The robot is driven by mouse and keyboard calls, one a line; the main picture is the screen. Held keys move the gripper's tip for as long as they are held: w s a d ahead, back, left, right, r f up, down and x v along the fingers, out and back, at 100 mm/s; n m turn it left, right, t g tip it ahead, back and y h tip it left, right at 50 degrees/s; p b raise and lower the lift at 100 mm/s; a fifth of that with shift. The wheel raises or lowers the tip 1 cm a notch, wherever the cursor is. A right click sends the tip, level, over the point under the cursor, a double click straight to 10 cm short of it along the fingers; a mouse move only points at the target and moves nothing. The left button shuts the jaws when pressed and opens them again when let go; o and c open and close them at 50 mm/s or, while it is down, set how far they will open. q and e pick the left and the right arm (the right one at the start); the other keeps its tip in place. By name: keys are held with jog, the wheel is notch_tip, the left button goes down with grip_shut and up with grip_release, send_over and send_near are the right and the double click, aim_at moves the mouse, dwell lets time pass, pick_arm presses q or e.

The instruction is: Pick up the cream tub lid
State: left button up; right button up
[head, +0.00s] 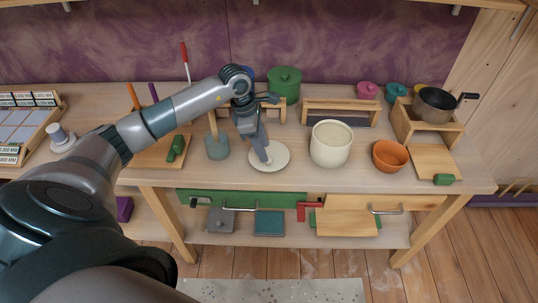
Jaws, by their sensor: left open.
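The cream tub lid (280,160) is a flat, round, pale disc lying on the wooden bench top, left of the cream tub (331,145). The tub stands upright and its top is uncovered. My left gripper (265,155) points down over the lid with its fingertips at the lid's middle. Its jaws are open. The fingers hide the centre of the lid, so I cannot tell whether they touch it. My right gripper is not in view.
A blue-grey pot (217,148) stands close left of the lid. An orange bowl (390,154) is right of the tub. A green pot (285,80) and a wooden rack (341,111) stand behind. The bench's front strip below the lid is clear.

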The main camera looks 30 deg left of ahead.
aim_at(269, 153)
pick_arm(q)
jog(key=shift+d+f+p, duration=0.25)
jog(key=shift+p, duration=0.1)
jog(key=p+x, duration=0.1)
jog(key=x, duration=0.2)
jog(key=shift+w+f+p, duration=0.1)
jog(key=shift+f+p, duration=0.2)
jog(key=shift+c, duration=0.3)
grip_shut()
